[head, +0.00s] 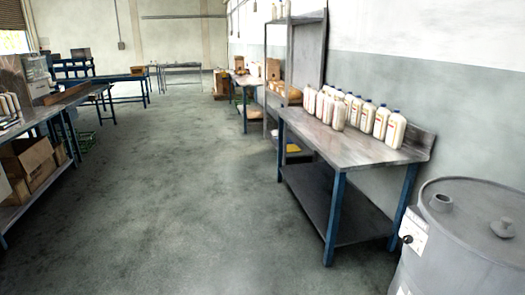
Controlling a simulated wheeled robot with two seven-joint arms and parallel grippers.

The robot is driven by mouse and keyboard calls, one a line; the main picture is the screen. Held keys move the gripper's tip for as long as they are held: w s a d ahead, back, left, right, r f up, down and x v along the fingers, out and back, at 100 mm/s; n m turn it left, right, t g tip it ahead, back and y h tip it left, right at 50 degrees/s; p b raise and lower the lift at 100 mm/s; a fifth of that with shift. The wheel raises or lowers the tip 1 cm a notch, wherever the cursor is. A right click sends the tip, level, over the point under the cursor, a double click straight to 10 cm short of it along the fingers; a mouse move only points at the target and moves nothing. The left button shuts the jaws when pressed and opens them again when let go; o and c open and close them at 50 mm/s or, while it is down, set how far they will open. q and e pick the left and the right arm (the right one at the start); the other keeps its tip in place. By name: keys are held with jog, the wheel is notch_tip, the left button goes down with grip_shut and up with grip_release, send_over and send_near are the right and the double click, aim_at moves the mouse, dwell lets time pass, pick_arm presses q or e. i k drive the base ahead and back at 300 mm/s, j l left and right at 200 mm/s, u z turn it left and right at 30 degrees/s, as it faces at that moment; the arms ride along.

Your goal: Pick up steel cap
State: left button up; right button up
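A grey drum (455,255) stands at the lower right of the head view, cut off by the picture's edge. On its top, at the right, lies a small grey cap-like piece with a raised knob (503,228), which looks like the steel cap. Neither of my grippers is in view.
A metal workbench (350,150) with blue legs stands by the right wall, with several white bottles (395,130) on top. Shelves (308,60) stand behind it. Another bench (30,125) with cardboard boxes (32,160) is at left. The floor (180,190) between is clear.

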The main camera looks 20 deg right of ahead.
aim_at(503, 229)
jog(key=i+l+z, duration=0.1)
jog(key=i+z, duration=0.15)
jog(key=i, duration=0.3)
jog(key=i+z, duration=0.2)
jog(key=i, duration=0.3)
jog(key=i+j+z, duration=0.1)
jog(key=i+z, duration=0.15)
jog(key=i, duration=0.3)
jog(key=i+j+z, duration=0.2)
jog(key=i, duration=0.3)
jog(key=i+z, duration=0.2)
jog(key=z, duration=0.25)
jog(key=i+z, duration=0.2)
jog(key=z, duration=0.25)
jog(key=i+j+z, duration=0.15)
jog(key=z, duration=0.3)
jog(key=i+j+z, duration=0.15)
jog(key=z, duration=0.3)
